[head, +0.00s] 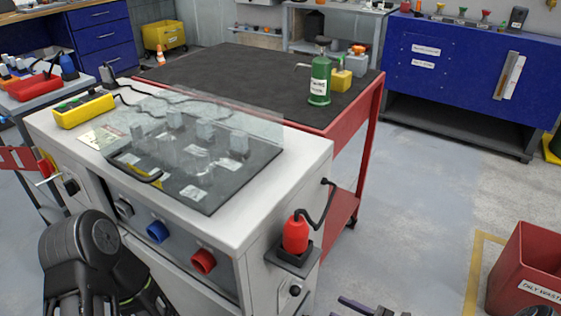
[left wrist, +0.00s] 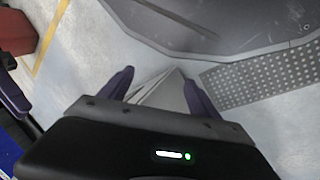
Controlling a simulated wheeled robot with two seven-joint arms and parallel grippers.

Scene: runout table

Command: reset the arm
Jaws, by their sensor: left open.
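My left gripper (left wrist: 160,95) shows in the left wrist view with its two dark purple fingers spread apart. A pale grey, pointed shape shows between and beyond the fingers; I cannot tell what it is, and no grip on it shows. In the head view my left arm (head: 95,250) is folded at the lower left, beside the white machine. Dark finger-like parts (head: 365,307) poke in at the bottom edge; I cannot tell which gripper they belong to. My right gripper cannot be made out.
The white machine (head: 250,232) with a clear cover stands close in front, a red plug-like piece (head: 296,232) on its right side. A dark-topped red table (head: 250,70) carries a green canister (head: 320,78). A red bin (head: 525,275) stands at right. Floor (head: 430,210) between is clear.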

